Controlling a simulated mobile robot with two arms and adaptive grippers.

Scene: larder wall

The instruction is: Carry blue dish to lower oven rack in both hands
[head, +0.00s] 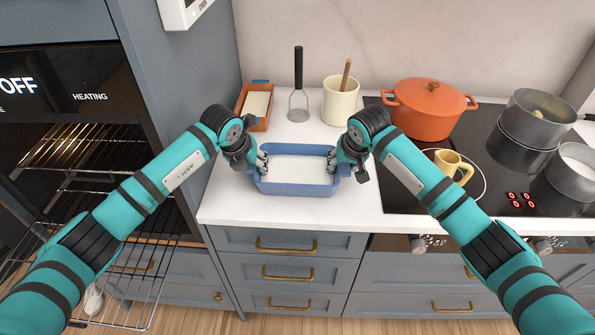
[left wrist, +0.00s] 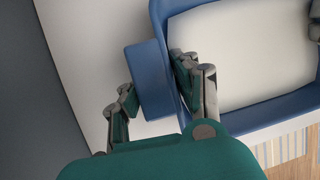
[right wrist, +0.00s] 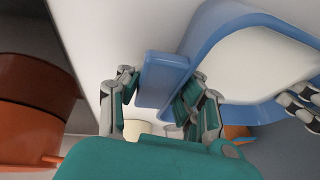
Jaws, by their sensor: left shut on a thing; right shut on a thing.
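The blue dish (head: 296,189), with a flat white inside, is at the counter between my two hands. I cannot tell whether it rests on the counter or is just clear of it. My left gripper (head: 262,164) is shut on its left handle, with a finger on each side of the handle in the left wrist view (left wrist: 150,78). My right gripper (head: 334,164) is shut on the right handle, which also shows in the right wrist view (right wrist: 160,80). The lower oven rack (head: 128,283) sticks out at the lower left, partly behind my left arm.
An upper rack (head: 85,150) sits in the open oven. Behind the dish stand an orange dish (head: 264,121), a masher (head: 298,100) and a cream crock (head: 340,103).

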